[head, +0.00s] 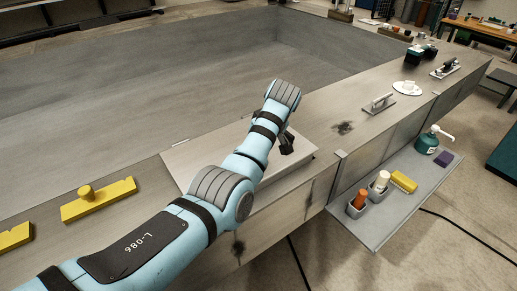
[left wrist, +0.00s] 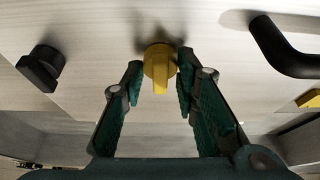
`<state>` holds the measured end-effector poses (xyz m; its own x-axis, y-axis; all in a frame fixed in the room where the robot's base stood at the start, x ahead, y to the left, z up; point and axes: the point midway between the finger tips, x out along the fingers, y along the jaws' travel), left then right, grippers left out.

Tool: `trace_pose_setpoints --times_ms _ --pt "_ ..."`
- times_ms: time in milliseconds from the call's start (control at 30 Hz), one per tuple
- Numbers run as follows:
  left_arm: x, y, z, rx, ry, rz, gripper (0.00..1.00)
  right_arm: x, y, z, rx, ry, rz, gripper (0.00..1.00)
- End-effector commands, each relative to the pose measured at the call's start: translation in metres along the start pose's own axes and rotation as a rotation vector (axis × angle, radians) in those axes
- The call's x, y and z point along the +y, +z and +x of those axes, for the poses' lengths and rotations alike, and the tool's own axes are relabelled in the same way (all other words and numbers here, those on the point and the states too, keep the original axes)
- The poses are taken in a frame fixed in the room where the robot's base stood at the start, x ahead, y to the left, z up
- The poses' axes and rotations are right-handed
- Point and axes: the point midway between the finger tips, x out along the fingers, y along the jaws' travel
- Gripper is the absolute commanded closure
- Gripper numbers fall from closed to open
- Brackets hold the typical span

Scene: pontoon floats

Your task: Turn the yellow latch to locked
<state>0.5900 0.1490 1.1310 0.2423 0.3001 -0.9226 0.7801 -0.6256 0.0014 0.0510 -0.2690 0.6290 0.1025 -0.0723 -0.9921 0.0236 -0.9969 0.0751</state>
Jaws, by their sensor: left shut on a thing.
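The yellow latch (left wrist: 158,68) shows in the left wrist view as a rounded knob with a bar pointing down in the picture, set on a pale panel. In the head view my left arm reaches over a pale raised panel (head: 185,166) on the bench. My right gripper is in neither view.
In the left wrist view a black knob (left wrist: 40,68) stands left of the latch and a black curved handle (left wrist: 285,48) right of it. A yellow plate with a knob (head: 98,200) lies left on the bench. A side shelf (head: 375,228) holds bottles and a yellow sponge (head: 403,181).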

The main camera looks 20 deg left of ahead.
Motion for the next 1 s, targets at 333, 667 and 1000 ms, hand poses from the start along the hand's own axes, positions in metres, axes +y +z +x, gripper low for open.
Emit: trace_pose_setpoints --times_ms 333,667,1000 --pt "0.0 -0.001 0.0 0.001 0.0 0.0 0.53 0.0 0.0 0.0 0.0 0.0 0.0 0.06" --pt "0.0 0.0 -0.004 0.0 0.0 0.001 0.53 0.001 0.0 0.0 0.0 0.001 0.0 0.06" --pt "0.0 -0.002 -0.068 0.0 0.001 0.0 0.53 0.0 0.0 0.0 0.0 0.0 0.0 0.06"
